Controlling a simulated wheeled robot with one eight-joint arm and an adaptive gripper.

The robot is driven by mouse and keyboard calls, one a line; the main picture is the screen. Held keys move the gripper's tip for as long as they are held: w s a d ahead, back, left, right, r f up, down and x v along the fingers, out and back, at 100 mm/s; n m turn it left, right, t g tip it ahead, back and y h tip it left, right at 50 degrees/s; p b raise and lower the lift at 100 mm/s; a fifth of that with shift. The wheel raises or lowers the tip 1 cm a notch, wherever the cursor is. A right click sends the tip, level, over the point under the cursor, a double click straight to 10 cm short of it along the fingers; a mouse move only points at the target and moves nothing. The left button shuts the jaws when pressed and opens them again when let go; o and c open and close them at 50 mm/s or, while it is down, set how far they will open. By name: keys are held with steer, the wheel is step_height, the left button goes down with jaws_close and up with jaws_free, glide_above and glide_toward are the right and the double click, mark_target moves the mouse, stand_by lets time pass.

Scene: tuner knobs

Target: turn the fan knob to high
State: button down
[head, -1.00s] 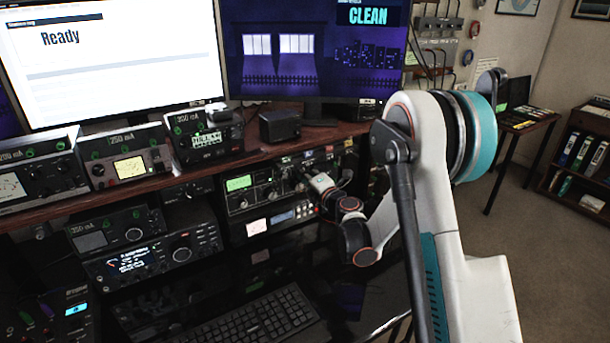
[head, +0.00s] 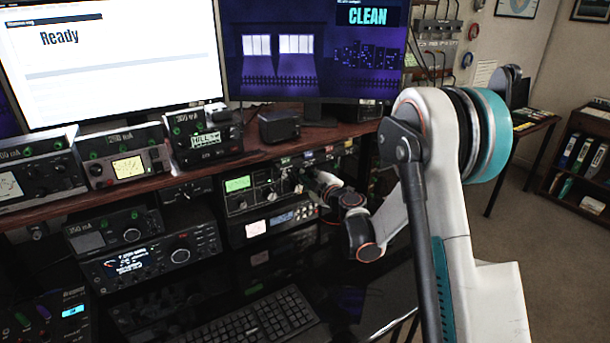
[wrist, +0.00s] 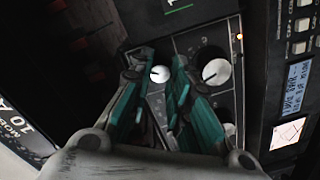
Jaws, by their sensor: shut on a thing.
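A tuner box with a lit green display (head: 238,184) and several knobs stands under the wooden shelf in the head view. My gripper (head: 298,180) is at the right part of its front panel, small and partly hidden by my wrist. In the wrist view, my gripper (wrist: 161,84) has its teal-lined fingers on both sides of a small knob with a white face (wrist: 160,74) and is shut on it. A dark pointer line shows on that face. A larger white-faced knob (wrist: 215,72) sits just to the right, clear of the fingers. I cannot read the knob labels.
A radio unit with a blue display (head: 284,217) lies below the tuner. The wooden shelf (head: 262,153) with meters runs above it. A keyboard (head: 255,325) lies on the desk in front. Another radio (head: 150,262) stands to the left.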

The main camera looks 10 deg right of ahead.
steer(key=shift+m, duration=0.6)
steer(key=c, duration=1.7)
jaws_free()
steer(key=v, duration=1.2)
